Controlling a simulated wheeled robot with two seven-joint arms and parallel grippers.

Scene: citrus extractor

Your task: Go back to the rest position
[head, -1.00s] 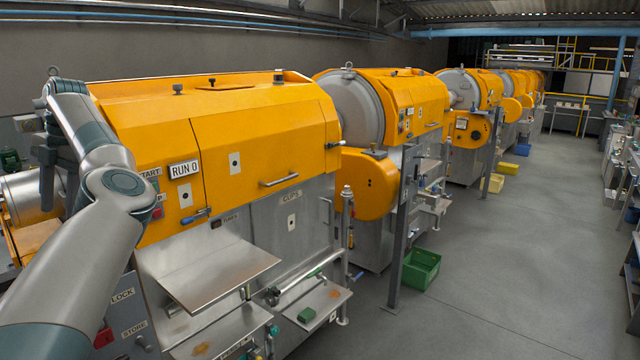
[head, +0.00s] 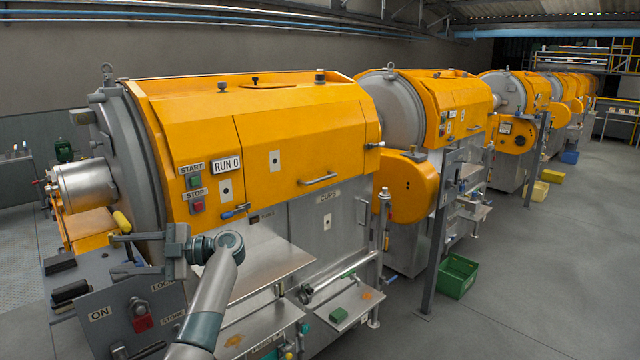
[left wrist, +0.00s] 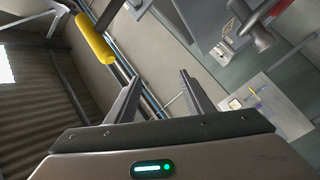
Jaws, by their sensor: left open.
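My left arm rises from the bottom of the head view, and its left gripper (head: 116,254) points left in front of the nearest machine's round grey end cover (head: 131,160). The left wrist view shows the two fingers of this gripper (left wrist: 160,78) spread apart with nothing between them. A yellow handle grip (head: 122,221) shows just above the gripper in the head view. It also appears beyond the fingers, at upper left, in the left wrist view (left wrist: 95,38). I cannot tell the exact gap between grip and gripper. My right gripper is not in view.
The orange extractor (head: 255,120) has START and STOP buttons (head: 196,194) and a RUN 0 sign (head: 227,163). A grey control box (head: 95,330) stands below my gripper. A metal shelf (head: 270,262) juts out right of my arm. A green crate (head: 457,276) sits on the floor; the aisle is open at right.

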